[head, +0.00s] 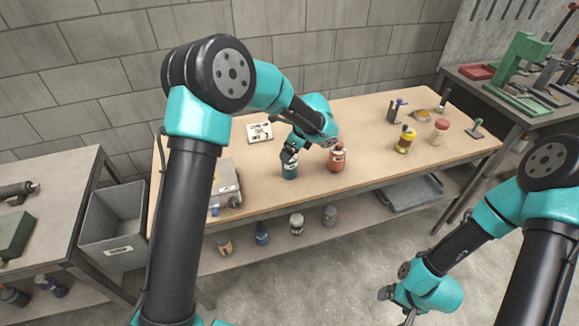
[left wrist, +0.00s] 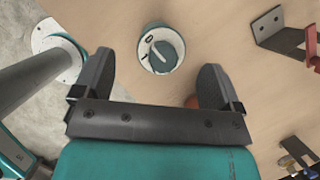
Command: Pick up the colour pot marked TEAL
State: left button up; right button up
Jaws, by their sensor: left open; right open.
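A teal pot (head: 290,168) stands on the wooden table near its front edge; its label is too small to read. My left gripper (head: 289,153) is open just above it and partly covers its top in the head view. In the left wrist view, a round pot top with a pale, teal-edged face (left wrist: 161,48) lies ahead between the open left fingers (left wrist: 157,66), with no finger visibly touching it. An orange-red pot (head: 337,158) stands just to the right. My right gripper (head: 396,303) is open and empty above the floor at lower right.
A yellow pot (head: 405,140) and a pink-red-lidded pot (head: 439,131) stand farther right on the table (head: 370,115). A lettered card (head: 259,132) lies behind, and a grey metal box (head: 226,183) sits left. Several pots stand on the lower shelf.

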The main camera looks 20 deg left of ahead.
pick_arm(q)
jog(key=shift+x, duration=2.6)
jog(key=shift+w, duration=0.15)
jog(key=shift+c, duration=0.2)
jog(key=c, duration=1)
jog(key=shift+r, duration=0.2)
jog(key=shift+c, duration=0.2)
notch_tip(320, 180, up, 2)
jog(key=shift+r, duration=0.1)
jog(key=shift+s+d+r, duration=0.1)
jog(key=shift+s+r, duration=0.3)
jog(key=shift+r, duration=0.15)
jog(key=s+d+r, duration=0.1)
jog(key=s+d, duration=0.3)
jog(key=s, duration=1)
jog(key=shift+s+d+r, duration=0.2)
jog(key=shift+s, duration=0.05)
